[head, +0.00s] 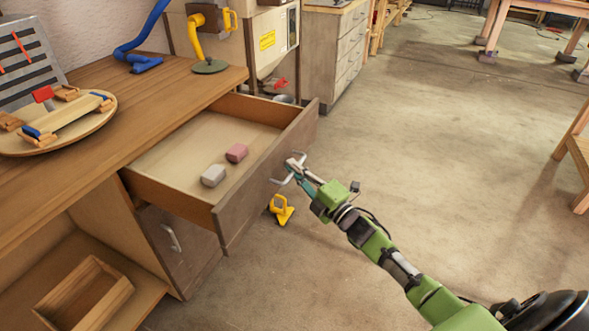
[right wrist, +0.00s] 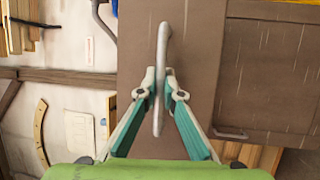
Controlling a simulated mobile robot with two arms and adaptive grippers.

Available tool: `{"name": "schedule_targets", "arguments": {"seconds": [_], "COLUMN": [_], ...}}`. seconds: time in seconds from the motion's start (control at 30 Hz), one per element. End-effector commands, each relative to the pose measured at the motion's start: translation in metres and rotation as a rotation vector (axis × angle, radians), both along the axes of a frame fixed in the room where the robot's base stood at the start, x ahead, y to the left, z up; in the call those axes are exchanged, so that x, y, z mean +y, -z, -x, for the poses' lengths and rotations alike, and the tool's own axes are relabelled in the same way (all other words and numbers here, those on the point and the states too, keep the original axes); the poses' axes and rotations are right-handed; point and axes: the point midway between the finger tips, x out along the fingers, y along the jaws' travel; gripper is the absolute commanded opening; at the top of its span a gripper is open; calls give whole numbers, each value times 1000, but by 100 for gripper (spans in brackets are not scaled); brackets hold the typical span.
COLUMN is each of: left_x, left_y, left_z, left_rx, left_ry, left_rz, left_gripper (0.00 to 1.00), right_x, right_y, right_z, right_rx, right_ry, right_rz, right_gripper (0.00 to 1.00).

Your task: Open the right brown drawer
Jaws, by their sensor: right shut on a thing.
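The brown drawer (head: 265,178) under the wooden workbench is pulled out, and its inside shows in the head view. Its front carries a metal handle (head: 284,178). My right gripper (head: 297,170) is at this handle, and its fingers are shut on it. In the right wrist view the two teal fingers (right wrist: 161,92) close on the handle (right wrist: 161,60) from both sides. A grey block (head: 213,175) and a pink block (head: 237,153) lie in the drawer. My left gripper is not in view.
A closed lower door (head: 180,245) with a handle is below the drawer. A yellow object (head: 281,210) shows beneath the drawer front. An open wooden box (head: 85,293) is on the low shelf at left. The floor (head: 430,130) to the right is mostly clear.

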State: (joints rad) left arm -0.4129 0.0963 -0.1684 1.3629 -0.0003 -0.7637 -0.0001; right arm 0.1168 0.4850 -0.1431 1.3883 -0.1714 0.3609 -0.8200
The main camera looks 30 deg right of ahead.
Motion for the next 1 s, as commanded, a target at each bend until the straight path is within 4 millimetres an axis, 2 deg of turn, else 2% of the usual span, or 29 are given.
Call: {"name": "schedule_targets", "arguments": {"seconds": [0.07, 0.1, 0.13, 0.57, 0.67, 1.0], "left_x": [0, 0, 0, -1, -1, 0], "left_y": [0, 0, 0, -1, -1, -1], "left_z": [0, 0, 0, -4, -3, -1], "left_rx": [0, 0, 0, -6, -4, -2], "left_ry": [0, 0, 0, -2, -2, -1], "left_rz": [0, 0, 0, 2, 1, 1], "left_gripper": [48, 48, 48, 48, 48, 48], "right_x": [-1, -1, -1, -2, -5, -22], "right_y": [0, 0, 0, 1, 5, 16], "right_z": [0, 0, 0, 5, 16, 80], "right_rx": [1, 1, 1, 1, 3, 4], "right_ry": [2, 2, 2, 1, 2, 2], "right_rz": [0, 0, 0, 0, 1, 1], "right_gripper": [0, 17, 25, 25, 25, 25]}}
